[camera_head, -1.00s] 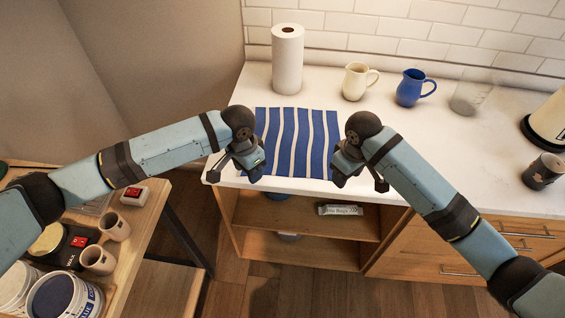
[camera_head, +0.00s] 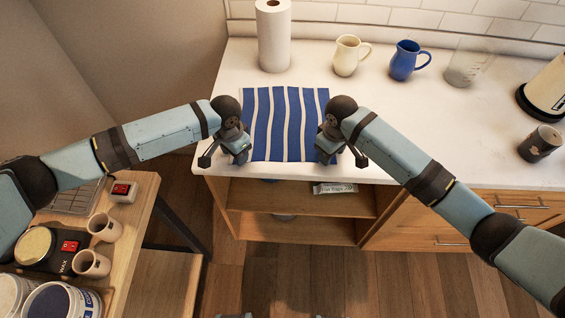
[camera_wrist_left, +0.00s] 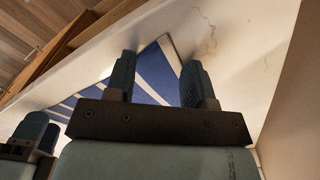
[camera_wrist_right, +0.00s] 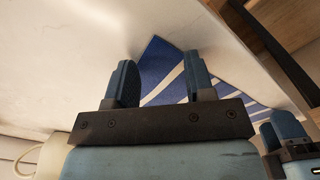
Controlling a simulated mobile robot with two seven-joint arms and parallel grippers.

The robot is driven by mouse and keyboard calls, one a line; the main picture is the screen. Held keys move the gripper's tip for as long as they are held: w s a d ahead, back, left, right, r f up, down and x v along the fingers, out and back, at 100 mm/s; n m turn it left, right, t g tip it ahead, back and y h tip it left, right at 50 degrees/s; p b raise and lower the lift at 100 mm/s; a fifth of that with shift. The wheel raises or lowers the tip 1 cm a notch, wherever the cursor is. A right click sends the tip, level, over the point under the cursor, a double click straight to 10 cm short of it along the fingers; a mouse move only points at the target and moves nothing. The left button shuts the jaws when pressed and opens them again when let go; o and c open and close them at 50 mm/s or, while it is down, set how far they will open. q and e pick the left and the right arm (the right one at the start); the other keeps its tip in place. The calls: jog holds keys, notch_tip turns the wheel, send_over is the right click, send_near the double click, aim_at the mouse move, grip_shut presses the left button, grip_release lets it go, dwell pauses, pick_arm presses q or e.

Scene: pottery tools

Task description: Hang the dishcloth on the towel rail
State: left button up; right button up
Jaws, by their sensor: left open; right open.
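The dishcloth (camera_head: 286,120), blue with white stripes, lies flat on the white counter near its front edge. My left gripper (camera_head: 238,156) is open at the cloth's front left corner. In the left wrist view a corner of the cloth (camera_wrist_left: 156,75) shows between the open fingers (camera_wrist_left: 158,80). My right gripper (camera_head: 328,156) is open at the front right corner. In the right wrist view the cloth's corner (camera_wrist_right: 158,62) shows between its fingers (camera_wrist_right: 160,82). Whether the fingers touch the cloth cannot be told. No towel rail can be made out.
A paper towel roll (camera_head: 274,38), a cream jug (camera_head: 346,56), a blue jug (camera_head: 404,62) and a clear beaker (camera_head: 466,66) stand behind on the counter (camera_head: 430,125). A dark can (camera_head: 540,144) is at right. Open shelves (camera_head: 290,205) lie below. A wooden side table (camera_head: 135,215) with cups stands at left.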

pick_arm(q)
jog(key=shift+f, duration=0.1)
pick_arm(e)
jog(key=shift+f, duration=0.1)
pick_arm(q)
jog(key=shift+f, duration=0.15)
pick_arm(e)
jog(key=shift+f, duration=0.15)
pick_arm(q)
jog(key=shift+s, duration=0.1)
grip_shut()
pick_arm(e)
jog(key=shift+s+f, duration=0.1)
grip_shut()
